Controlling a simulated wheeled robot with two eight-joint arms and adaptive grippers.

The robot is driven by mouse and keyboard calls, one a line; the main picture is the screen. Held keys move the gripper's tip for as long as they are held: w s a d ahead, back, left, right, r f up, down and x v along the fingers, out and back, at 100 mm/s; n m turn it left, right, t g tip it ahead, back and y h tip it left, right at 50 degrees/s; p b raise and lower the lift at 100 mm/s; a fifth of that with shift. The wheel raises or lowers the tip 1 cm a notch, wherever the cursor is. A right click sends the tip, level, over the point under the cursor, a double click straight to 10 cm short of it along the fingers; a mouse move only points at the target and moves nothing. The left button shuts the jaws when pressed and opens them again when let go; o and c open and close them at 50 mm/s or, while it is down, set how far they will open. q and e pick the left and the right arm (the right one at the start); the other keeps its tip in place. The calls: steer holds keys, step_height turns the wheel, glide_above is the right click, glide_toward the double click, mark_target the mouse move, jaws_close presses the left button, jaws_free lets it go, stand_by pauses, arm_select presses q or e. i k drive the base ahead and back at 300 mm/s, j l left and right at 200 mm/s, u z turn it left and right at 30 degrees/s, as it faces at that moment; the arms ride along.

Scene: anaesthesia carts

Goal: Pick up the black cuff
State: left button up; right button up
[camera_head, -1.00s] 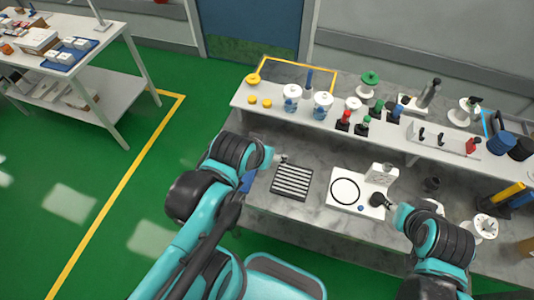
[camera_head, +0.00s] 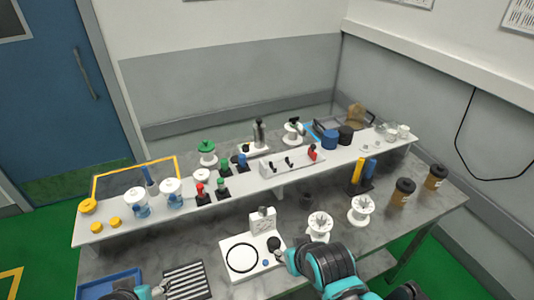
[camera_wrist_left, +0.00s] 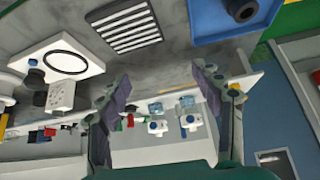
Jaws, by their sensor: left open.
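A short black hollow cylinder (camera_wrist_left: 243,10) sits in a blue tray (camera_wrist_left: 212,27) at the top of the left wrist view. In the head view, a dark cup-like cylinder (camera_head: 306,199) stands on the grey worktop. I cannot tell which of them is the black cuff. My left gripper (camera_wrist_left: 165,82) is open and empty, its two fingers spread apart. In the head view it shows only partly at the bottom edge (camera_head: 157,291), near the striped plate. My right gripper (camera_head: 279,255) is beside the white panel's black knob; its fingers are too small to read.
A white panel with a black ring (camera_head: 242,258) and a striped black plate (camera_head: 185,281) lie on the worktop. A raised white shelf (camera_head: 235,190) behind holds bottles, spools and coloured connectors. White spools (camera_head: 320,226) and brown jars (camera_head: 403,192) stand to the right.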

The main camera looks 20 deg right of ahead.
mark_target(306, 201)
steer(key=l+z, duration=0.35)
steer(key=i+l+z, duration=0.15)
steer(key=l+z, duration=0.25)
steer(key=i+l+z, duration=0.15)
steer(key=l+z, duration=0.2)
steer(key=i+l+z, duration=0.2)
steer(key=z, duration=0.2)
